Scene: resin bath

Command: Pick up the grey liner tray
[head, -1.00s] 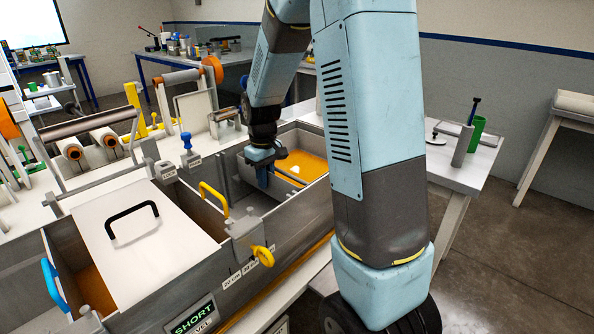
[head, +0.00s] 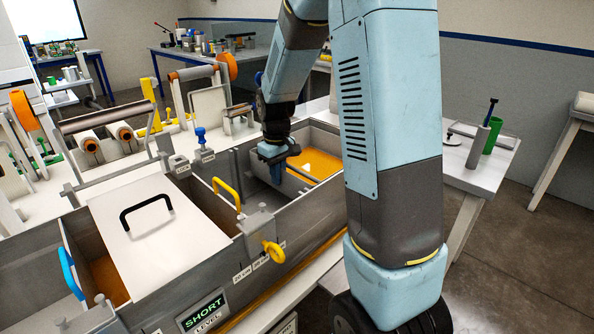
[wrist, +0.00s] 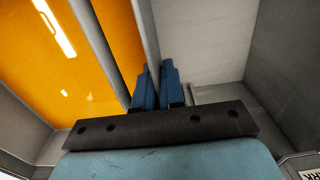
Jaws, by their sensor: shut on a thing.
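The grey liner tray (wrist: 205,40) sits in the right-hand compartment of the metal bath, beside the orange resin. In the wrist view its thin upright wall runs between my two blue fingers. My gripper (wrist: 157,88) is shut on that wall. In the head view my gripper (head: 279,172) points down into the compartment, and a thin grey edge (head: 304,175) of the tray runs right from it. I cannot tell whether the tray is clear of the bath floor.
Orange resin (head: 322,164) lies next to the tray. The bath's front wall (head: 310,218) stands close to my gripper. A yellow handle (head: 228,192), a yellow knob (head: 273,252) and a white lid (head: 145,240) are to the left. A green cup (head: 493,136) stands on the right-hand table.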

